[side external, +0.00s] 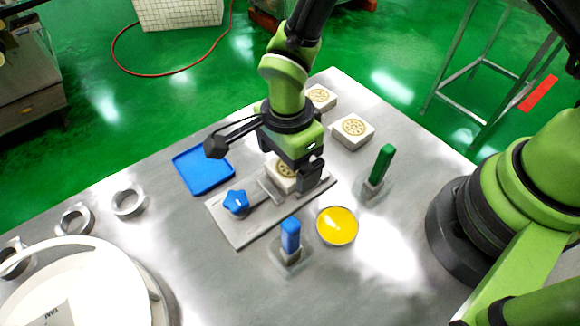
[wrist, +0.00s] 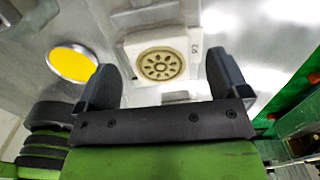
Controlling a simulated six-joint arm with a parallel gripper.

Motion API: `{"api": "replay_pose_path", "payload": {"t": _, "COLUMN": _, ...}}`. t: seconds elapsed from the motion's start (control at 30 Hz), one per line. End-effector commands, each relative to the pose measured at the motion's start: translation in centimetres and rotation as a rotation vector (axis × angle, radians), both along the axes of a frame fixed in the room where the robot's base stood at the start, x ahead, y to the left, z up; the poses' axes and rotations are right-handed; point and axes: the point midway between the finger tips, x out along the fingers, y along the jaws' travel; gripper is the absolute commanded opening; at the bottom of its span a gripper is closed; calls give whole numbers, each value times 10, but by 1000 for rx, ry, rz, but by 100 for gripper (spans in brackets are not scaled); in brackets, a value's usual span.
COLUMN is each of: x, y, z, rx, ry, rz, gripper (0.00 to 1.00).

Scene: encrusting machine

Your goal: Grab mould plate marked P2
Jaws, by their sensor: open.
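The mould plate marked P2 (wrist: 160,64) is a white block with a round tan flower-patterned mould; its mark shows at its right edge in the wrist view. It lies ahead of and between the two fingers of my gripper (wrist: 163,78), which is open and empty. In the side view my gripper (side external: 305,178) is low over the grey fixture base (side external: 238,228), and it partly hides the plate (side external: 281,174) there. Two similar mould plates (side external: 352,131) (side external: 320,97) stand on the table behind; I cannot read their marks.
A blue star knob (side external: 236,202) sits on the fixture. A blue tray (side external: 204,170) is to its left. A blue-handled tool (side external: 290,238), a yellow-filled bowl (side external: 337,226) and a green-handled tool (side external: 380,168) stand nearby. Metal rings (side external: 128,202) lie at left.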

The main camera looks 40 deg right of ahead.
Motion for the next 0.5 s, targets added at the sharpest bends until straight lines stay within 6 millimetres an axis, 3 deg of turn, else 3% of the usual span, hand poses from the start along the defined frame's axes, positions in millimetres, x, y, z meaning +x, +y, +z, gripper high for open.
{"api": "replay_pose_path", "payload": {"t": 0.13, "x": 0, "y": 0, "z": -14, "rx": 0, "ry": 0, "rz": 0, "gripper": 94}}
{"api": "replay_pose_path", "payload": {"t": 0.37, "x": 0, "y": 0, "z": -15, "rx": 1, "ry": -1, "rz": 0, "gripper": 94}}
{"api": "replay_pose_path", "payload": {"t": 0.5, "x": 0, "y": 0, "z": -15, "rx": 1, "ry": -1, "rz": 1, "gripper": 64}}
